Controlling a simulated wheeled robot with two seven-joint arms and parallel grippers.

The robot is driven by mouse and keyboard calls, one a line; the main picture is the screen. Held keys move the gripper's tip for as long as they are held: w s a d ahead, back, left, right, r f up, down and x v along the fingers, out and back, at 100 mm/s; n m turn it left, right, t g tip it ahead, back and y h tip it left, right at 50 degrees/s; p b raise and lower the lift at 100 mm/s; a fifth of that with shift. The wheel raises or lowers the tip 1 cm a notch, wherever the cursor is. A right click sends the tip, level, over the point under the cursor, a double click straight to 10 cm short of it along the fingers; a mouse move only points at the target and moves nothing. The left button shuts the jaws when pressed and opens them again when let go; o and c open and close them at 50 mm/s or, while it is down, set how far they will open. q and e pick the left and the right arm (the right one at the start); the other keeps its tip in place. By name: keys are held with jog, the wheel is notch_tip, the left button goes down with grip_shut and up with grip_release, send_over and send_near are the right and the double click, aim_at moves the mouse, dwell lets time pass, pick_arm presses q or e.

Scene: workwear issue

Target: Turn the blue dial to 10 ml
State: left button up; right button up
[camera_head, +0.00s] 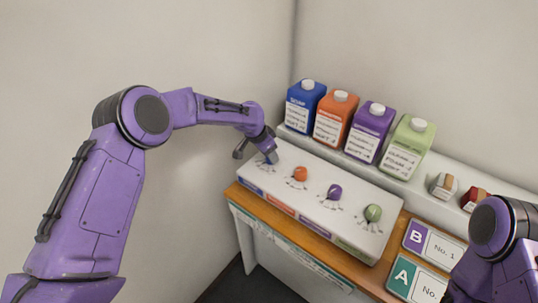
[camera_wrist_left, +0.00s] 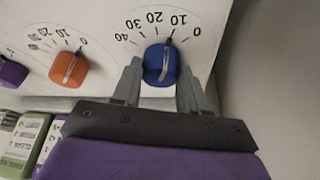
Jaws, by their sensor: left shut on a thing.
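The blue dial (camera_wrist_left: 160,64) sits between the two grey fingers of my left gripper (camera_wrist_left: 160,72) in the left wrist view. The gripper is shut on the dial. The dial's pointer line points at about the 10 mark on its printed scale, which runs from 0 to 40. In the head view my left gripper (camera_head: 269,157) reaches down onto the left end of the white dial panel (camera_head: 320,208) and hides most of the blue dial. My right arm shows at the lower right, but its gripper is out of view.
Orange (camera_head: 300,174), purple (camera_head: 334,192) and green (camera_head: 373,212) dials stand to the right on the panel. Blue, orange, purple and green bottles (camera_head: 411,147) stand behind. Signs marked A (camera_head: 417,281) and B (camera_head: 434,243) are at the right. A wall is close on the left.

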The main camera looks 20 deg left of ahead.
dwell(0.3)
pick_arm(q)
jog(key=o, duration=1)
jog(key=shift+f, duration=0.1)
jog(key=shift+o, duration=0.2)
jog(key=b+v, duration=0.3)
jog(key=v, duration=0.7)
jog(key=shift+r, duration=0.3)
jog(key=shift+w+a, duration=0.1)
